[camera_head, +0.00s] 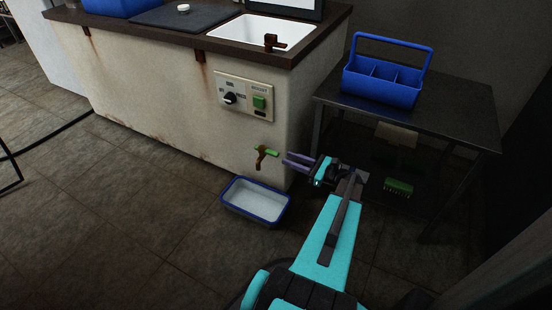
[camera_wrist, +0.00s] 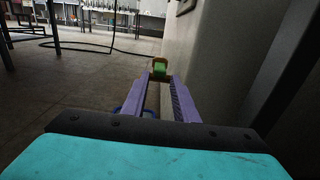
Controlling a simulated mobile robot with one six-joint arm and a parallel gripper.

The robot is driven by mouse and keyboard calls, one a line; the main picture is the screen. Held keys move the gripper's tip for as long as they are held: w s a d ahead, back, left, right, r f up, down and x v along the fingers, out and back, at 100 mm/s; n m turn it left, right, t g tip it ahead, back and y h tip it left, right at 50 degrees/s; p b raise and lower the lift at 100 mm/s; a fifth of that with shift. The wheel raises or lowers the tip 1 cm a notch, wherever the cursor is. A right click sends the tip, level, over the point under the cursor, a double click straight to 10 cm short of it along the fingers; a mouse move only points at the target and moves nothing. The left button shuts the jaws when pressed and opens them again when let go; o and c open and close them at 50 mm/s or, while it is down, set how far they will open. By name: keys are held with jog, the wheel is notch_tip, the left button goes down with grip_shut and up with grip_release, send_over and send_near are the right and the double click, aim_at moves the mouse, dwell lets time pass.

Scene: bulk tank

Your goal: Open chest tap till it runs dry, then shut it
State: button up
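The chest tap (camera_head: 262,158) sticks out low on the stained white chest wall, a rusty brown spout with a green lever (camera_head: 266,149) on top. A blue-rimmed tub (camera_head: 228,198) with a pale inside stands on the floor below it. I cannot tell whether liquid runs from the spout. My gripper (camera_head: 287,159) is open, its two purple fingers pointing left at the tap from just right of it. In the wrist view the green lever end (camera_wrist: 160,68) shows beyond and between the fingertips (camera_wrist: 160,78), with nothing held. The tub is mostly hidden there.
A control panel (camera_head: 245,97) with a black knob and green button is above the tap. A dark side table (camera_head: 455,112) with a blue caddy (camera_head: 384,78) stands right, a green brush (camera_head: 398,188) below it. A second rusty tap (camera_head: 273,43) is at the sink.

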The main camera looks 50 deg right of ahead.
aim_at(278, 155)
jog(key=shift+b+x, duration=0.95)
jog(key=shift+x, duration=2.35)
